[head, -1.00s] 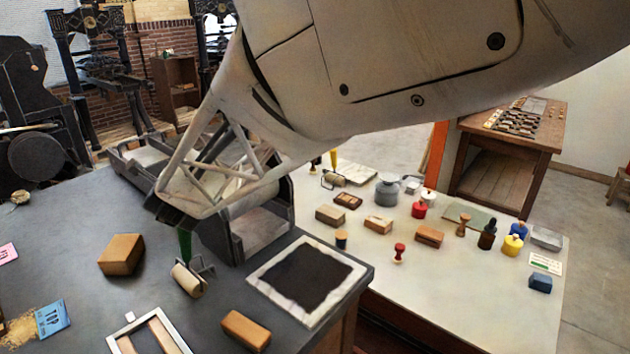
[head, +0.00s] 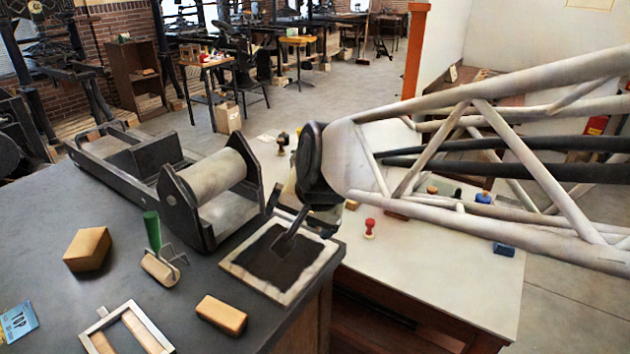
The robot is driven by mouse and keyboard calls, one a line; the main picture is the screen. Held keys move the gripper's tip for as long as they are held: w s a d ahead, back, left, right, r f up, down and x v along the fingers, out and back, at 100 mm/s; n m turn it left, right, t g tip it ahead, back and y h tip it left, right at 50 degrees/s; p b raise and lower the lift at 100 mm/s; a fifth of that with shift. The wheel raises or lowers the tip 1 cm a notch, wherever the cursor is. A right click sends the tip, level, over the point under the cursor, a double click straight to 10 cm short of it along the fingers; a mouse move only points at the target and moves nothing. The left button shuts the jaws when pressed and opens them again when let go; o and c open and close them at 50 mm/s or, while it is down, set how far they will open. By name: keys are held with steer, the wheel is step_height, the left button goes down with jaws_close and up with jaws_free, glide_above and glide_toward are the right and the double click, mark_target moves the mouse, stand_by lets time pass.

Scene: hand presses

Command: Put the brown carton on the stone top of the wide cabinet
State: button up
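A plain brown box-shaped block (head: 88,248) rests on the dark grey top (head: 120,205) at the left. A smaller tan block (head: 221,313) lies nearer the front, and an open cardboard box (head: 228,115) stands on the floor farther back. I cannot tell for sure which is the carton. A wide cabinet with a pale, stone-like top (head: 440,275) stands at the right. My gripper (head: 287,243) points down over the dark framed panel (head: 283,262), well right of the brown block. Only one dark finger shows clearly, so its opening is hidden.
A green-handled roller (head: 158,262) and an open frame (head: 125,330) lie near the brown block. A red stamp (head: 370,228) and a blue item (head: 503,249) sit on the pale top; its front is mostly bare.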

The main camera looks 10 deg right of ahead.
steer(key=s+d+f+n+g+h, duration=0.2)
steer(key=s+d+n+h, duration=0.1)
steer(key=s+d, duration=0.7)
steer(key=s+n, duration=0.1)
steer(key=s, duration=0.1)
steer(key=shift+s+d+f+n+g, duration=0.15)
steer(key=shift+s+d+n+g, duration=0.15)
steer(key=shift+s+d+g, duration=0.1)
